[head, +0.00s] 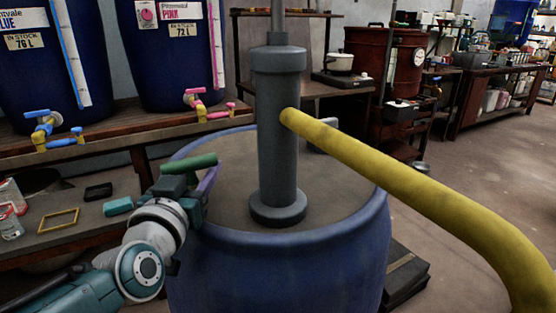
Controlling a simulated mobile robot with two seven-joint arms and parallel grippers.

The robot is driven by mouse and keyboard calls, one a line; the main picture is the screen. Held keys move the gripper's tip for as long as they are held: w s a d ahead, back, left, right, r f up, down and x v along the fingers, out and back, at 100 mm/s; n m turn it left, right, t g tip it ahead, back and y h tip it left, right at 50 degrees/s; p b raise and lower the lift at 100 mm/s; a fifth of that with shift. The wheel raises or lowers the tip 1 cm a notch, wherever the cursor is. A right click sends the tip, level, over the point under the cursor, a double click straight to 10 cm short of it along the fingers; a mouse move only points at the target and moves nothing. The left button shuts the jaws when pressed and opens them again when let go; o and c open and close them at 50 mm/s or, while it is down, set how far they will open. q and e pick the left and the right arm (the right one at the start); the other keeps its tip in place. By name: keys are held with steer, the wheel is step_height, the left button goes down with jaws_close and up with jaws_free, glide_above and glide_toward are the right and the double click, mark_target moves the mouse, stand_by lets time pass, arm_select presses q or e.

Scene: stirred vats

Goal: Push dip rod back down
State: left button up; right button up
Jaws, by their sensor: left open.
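A thin grey rod (278,15) stands upright out of the top of a thick grey cylinder (278,135), cut off by the top of the head view. The cylinder stands on the lid (235,165) of a blue drum (285,270). A thick yellow pipe (400,180) leaves the cylinder's side and runs down to the right. My left gripper (211,170) is open at the drum's left rim, left of the cylinder and well below the rod. Nothing shows between its fingers, and it is apart from the rod. My right gripper is not seen.
Blue vats (165,60) with coloured taps stand on a wooden bench at the back left. A low table at left holds a yellow frame (59,220) and jars. A red boiler (385,75) stands behind.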

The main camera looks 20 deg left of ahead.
arm_select(q)
steer(key=shift+s+d+r, duration=0.1)
steer(key=shift+s, duration=0.2)
steer(key=p+v, duration=0.3)
steer(key=v, duration=0.6)
steer(key=shift+s, duration=0.2)
